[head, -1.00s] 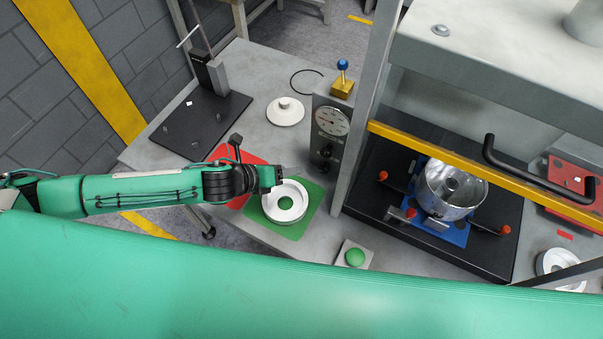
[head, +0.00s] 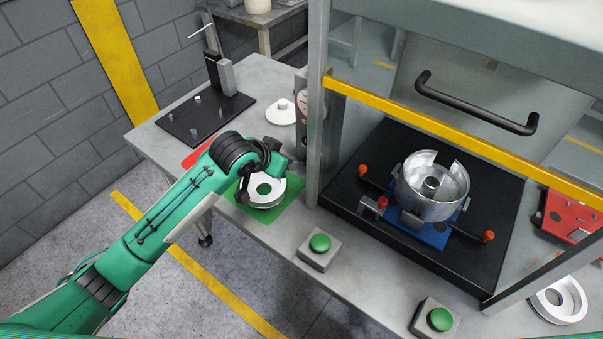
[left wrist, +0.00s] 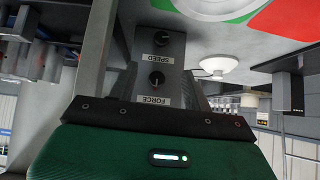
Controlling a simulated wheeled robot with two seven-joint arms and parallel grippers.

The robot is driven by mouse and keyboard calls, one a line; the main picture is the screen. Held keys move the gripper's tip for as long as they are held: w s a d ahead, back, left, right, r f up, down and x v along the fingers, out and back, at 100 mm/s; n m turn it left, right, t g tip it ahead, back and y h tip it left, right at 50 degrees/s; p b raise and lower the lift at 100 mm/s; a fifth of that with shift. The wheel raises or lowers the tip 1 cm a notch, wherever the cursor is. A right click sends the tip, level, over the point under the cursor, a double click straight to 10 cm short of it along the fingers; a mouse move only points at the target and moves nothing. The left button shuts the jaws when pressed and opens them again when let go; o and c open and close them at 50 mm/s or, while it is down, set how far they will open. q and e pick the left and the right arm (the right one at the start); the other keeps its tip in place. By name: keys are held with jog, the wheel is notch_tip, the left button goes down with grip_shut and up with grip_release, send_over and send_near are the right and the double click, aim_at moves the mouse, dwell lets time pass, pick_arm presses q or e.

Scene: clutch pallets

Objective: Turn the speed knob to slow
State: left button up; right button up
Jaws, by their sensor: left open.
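The speed knob (left wrist: 161,39) is a small black knob beside the upside-down label SPEED in the left wrist view. A similar force knob (left wrist: 156,79) sits beside the label FORCE, nearer my gripper in the picture. Both are on the face of a grey control box (left wrist: 173,50). The exact pointer setting is too small to tell. In the head view the box (head: 304,130) shows nearly edge-on with part of its gauge, and its knobs cannot be made out. My left gripper (head: 284,160) is open in front of the box, its fingers (left wrist: 162,82) apart and empty. My right gripper is out of view.
A white ring part (head: 262,192) lies on a green mat (head: 290,190) under my left gripper. A frame post (head: 316,100) stands just right of the box. Green buttons (head: 320,243) sit along the front edge. A press fixture holds a metal drum (head: 432,190).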

pick_arm(q)
jog(key=p+x, duration=0.2)
jog(key=x, duration=1.2)
jog(key=shift+w+a, duration=0.1)
jog(key=shift+a, duration=0.05)
jog(key=c, duration=0.9)
